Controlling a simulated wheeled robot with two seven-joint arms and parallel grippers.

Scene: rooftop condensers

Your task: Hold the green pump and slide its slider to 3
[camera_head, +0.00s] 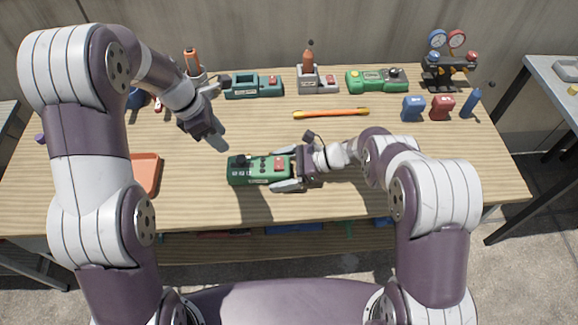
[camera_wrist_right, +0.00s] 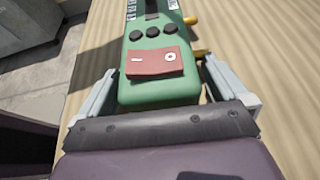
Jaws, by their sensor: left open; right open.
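The green pump (camera_head: 258,169) lies on the near middle of the workbench, its long side running left to right. It has a red rocker switch, dark round buttons and a dark slot; the slider's setting is too small to read. In the right wrist view the pump (camera_wrist_right: 160,95) shows its switch end. My right gripper (camera_head: 286,169) is open, its fingers on either side of that end; I cannot tell whether they touch it. My left gripper (camera_head: 203,129) is open above the bench, up and left of the pump, apart from it. Its fingers are mostly hidden.
A teal device (camera_head: 252,87), a brighter green device (camera_head: 376,81) and a gauge set (camera_head: 447,62) stand along the back. An orange-and-yellow bar (camera_head: 331,113) lies behind the pump. Blue (camera_head: 412,109) and red (camera_head: 442,108) blocks stand right. An orange tray (camera_head: 146,175) is left.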

